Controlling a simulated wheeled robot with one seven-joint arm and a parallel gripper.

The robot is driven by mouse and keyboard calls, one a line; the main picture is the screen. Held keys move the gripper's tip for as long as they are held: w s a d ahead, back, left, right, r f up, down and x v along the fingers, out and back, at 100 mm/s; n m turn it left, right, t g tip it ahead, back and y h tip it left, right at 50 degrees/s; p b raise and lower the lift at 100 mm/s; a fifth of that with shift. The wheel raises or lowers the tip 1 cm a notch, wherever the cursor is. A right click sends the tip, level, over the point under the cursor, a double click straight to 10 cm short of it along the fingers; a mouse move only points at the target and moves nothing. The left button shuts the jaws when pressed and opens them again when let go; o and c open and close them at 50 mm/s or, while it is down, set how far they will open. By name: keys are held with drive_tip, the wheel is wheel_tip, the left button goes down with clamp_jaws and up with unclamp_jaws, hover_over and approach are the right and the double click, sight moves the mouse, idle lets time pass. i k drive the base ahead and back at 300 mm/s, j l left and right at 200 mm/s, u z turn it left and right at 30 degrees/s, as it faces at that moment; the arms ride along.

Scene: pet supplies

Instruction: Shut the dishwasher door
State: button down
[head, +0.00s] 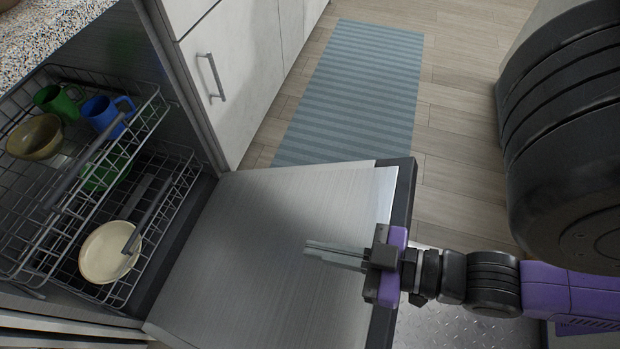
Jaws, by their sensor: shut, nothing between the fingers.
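The dishwasher door (255,225) is open and folded down, with its brushed metal inner face showing. Its far end has a dark edge (405,200). My gripper (308,247) is shut and empty, and its fingers point left over the inner face near that end. I cannot tell whether the fingers touch the door. The dishwasher's lower rack (178,185) and upper rack (150,118) hold dishes at the left. My wrist covers part of the door's right edge.
A bowl (35,137), green mug (57,100) and blue mug (105,112) sit in the upper rack. A cream dish (108,252) is below. White cabinets (245,60) stand behind the door. A striped blue rug (355,90) lies on open wooden floor.

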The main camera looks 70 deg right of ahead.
sight(242, 278)
drive_tip(key=k+j+u, duration=0.25)
drive_tip(key=k, duration=0.3)
drive_tip(key=k+j+u, duration=0.15)
drive_tip(key=k+u, duration=0.15)
drive_tip(key=k, duration=0.25)
